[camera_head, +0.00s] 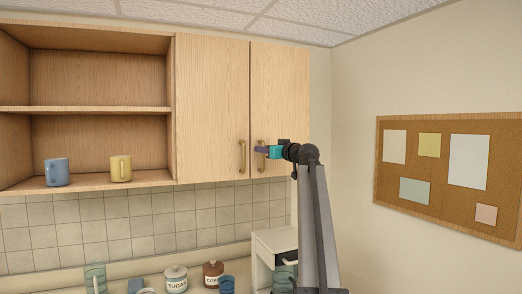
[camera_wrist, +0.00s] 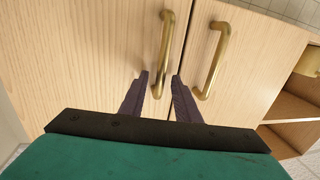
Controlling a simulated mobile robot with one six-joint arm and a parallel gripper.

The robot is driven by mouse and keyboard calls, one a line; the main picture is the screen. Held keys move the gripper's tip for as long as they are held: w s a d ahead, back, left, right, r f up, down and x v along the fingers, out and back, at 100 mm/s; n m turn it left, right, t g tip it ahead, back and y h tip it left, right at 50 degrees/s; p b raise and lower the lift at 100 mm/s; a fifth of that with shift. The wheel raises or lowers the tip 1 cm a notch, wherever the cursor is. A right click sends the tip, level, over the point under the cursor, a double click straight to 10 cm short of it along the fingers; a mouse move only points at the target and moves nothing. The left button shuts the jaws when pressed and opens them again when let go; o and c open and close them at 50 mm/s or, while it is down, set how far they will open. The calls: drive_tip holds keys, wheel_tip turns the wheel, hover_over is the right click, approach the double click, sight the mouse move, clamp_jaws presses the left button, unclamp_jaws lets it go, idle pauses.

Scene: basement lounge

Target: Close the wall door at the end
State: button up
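The end wall door (camera_head: 285,95) is the right-hand wood door of the wall cabinet. It looks flush or nearly flush with the door beside it (camera_head: 212,105), with a thin dark seam between them. Its brass handle (camera_wrist: 166,45) is the left one in the wrist view, where the picture is upside down. The other door's handle (camera_wrist: 215,60) is to the right there. My gripper (camera_head: 257,150) is in front of the end door at handle height. In the wrist view its dark fingers (camera_wrist: 160,75) are apart, with the handle's near end between them. Whether they touch it is unclear.
Open shelves with a blue mug (camera_head: 56,172) and a yellow mug (camera_head: 121,168) are at the left. Jars and cups, including a sugar jar (camera_head: 176,280), stand on the counter below. A cork board (camera_head: 450,210) hangs on the right wall.

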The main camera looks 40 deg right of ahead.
drive_tip(key=s+a+b, duration=0.1)
drive_tip(key=s+b, duration=0.3)
drive_tip(key=s, duration=1)
drive_tip(key=shift+a, duration=0.1)
idle(0.5)
